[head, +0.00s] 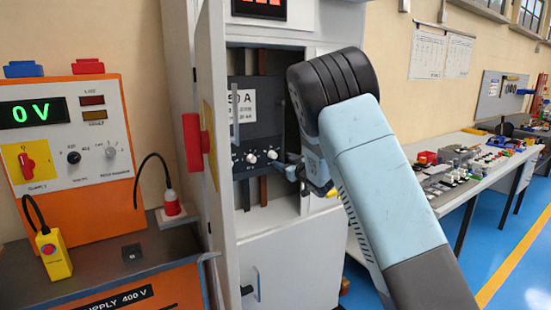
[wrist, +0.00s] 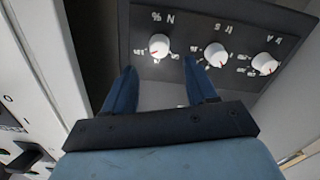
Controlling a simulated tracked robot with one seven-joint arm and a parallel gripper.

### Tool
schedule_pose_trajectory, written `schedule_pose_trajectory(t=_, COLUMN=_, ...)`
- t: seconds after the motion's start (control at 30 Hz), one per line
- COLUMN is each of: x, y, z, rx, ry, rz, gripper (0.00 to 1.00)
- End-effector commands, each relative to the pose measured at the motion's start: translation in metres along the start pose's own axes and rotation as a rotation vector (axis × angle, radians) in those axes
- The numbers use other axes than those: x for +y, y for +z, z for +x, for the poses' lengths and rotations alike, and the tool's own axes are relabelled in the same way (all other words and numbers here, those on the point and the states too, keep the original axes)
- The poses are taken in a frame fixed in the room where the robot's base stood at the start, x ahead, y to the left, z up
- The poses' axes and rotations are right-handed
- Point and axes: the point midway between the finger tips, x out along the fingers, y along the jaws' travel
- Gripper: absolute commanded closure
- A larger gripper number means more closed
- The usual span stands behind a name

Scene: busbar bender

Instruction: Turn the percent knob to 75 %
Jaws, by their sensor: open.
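The dark control panel (wrist: 190,20) shows upside down in the wrist view, with three white knobs in a row. The percent knob (wrist: 159,45) is the leftmost there, beside a "%" label; its red mark points toward the lower left of the picture. In the head view the percent knob (head: 272,154) is the rightmost. My gripper (wrist: 160,66) is open and empty, its two blue fingers apart and pointing toward the percent knob. In the picture the knob lies between the fingertips; I cannot tell the remaining gap. In the head view my gripper (head: 285,168) is partly hidden by my arm.
Two similar knobs, the middle one (wrist: 215,55) and another (wrist: 264,63), sit close beside it. The open cabinet door (head: 213,130) with a red handle stands left of my gripper. An orange supply unit (head: 75,150) reads 0 V. A cluttered workbench (head: 450,175) stands right.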

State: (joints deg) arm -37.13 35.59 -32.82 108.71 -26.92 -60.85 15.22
Motion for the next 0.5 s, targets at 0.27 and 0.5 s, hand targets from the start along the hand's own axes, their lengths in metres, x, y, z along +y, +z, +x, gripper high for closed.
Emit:
schedule_pose_trajectory(t=0.27, x=-0.002, y=0.001, z=0.047, rx=0.0, ry=-0.002, rz=-0.002, gripper=0.43)
schedule_pose_trajectory(t=0.5, x=0.0, y=0.0, z=0.067, rx=-0.001, ry=0.0, rz=-0.001, gripper=0.43)
